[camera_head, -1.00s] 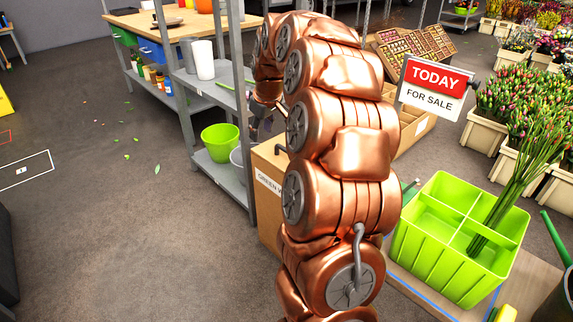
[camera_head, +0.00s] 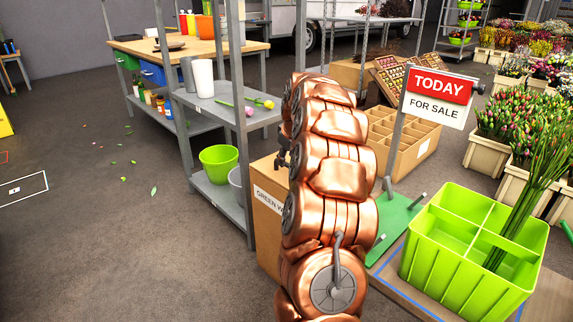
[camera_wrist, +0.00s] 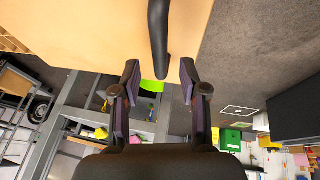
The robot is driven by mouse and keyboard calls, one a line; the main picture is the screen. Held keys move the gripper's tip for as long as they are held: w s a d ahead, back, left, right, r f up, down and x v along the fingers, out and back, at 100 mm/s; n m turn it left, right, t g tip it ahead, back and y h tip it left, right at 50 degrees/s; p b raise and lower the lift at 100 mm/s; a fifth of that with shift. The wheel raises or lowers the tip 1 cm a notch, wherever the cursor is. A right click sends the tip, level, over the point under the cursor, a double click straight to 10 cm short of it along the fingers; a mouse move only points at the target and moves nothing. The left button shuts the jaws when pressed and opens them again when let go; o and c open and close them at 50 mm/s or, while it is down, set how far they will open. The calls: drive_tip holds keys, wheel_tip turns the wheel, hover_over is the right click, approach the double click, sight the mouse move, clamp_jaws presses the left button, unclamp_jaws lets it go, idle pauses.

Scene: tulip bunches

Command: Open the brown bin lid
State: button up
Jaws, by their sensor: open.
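The brown bin (camera_head: 268,228) stands on the floor left of my copper arm, with a label starting "GREEN" on its side. My arm hides much of its top. In the wrist view its tan surface (camera_wrist: 90,25) fills the upper left, with a dark handle (camera_wrist: 158,38) reaching down from the top edge. My gripper (camera_wrist: 159,78) is open, its two fingers apart on either side of the line of the handle. The handle's end shows near the gap between the fingertips; contact cannot be told. In the head view only a dark bit of my gripper shows beside my arm.
A grey shelf unit (camera_head: 246,195) with a green bucket (camera_head: 219,160) stands close left of the bin. A green divided crate (camera_head: 455,265) with stems sits at the right, near a "TODAY FOR SALE" sign (camera_head: 437,95). Floor at the left is mostly clear.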

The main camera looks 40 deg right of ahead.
drive_tip(key=shift+x, duration=1.1)
clamp_jaws()
